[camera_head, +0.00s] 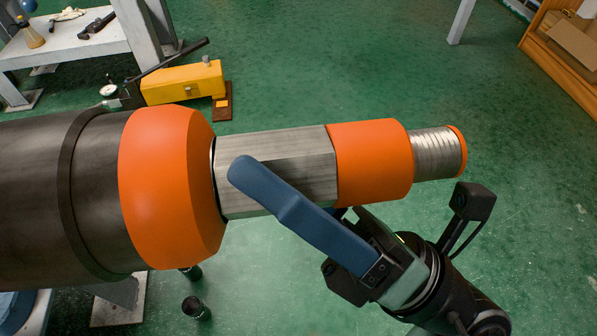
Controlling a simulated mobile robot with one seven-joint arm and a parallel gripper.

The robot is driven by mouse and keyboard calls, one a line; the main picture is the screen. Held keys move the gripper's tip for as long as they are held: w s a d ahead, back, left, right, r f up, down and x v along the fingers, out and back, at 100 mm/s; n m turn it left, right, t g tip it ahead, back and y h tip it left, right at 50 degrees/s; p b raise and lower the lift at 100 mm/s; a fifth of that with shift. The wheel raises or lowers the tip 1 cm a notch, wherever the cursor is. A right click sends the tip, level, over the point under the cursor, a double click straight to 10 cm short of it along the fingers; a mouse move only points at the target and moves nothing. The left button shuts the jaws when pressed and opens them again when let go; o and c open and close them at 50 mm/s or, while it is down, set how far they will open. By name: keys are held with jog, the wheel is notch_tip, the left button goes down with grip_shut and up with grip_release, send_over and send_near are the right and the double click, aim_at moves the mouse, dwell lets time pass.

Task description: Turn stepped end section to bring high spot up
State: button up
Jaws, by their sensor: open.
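The stepped end section runs from the left toward the right in the head view. It has a wide orange collar (165,185), a bare silver flat-sided section (290,150), a narrower orange band (372,160) and a thin ridged silver end (434,153) with an orange rim. I cannot make out which spot is high. My gripper (245,178) comes from the lower right and is open. One blue finger lies across the view in front of the silver section, its tip near the orange collar. The other finger is hidden, and I cannot tell whether either touches.
A large dark pipe (35,200) fills the left side. A yellow hand pump (183,83) stands on the green floor (400,60) behind. A white bench (75,42) with tools is at upper left, a wooden shelf (560,60) at upper right. Floor at right is clear.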

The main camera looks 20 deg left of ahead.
jog(key=v, duration=1.3)
jog(key=shift+p, duration=0.3)
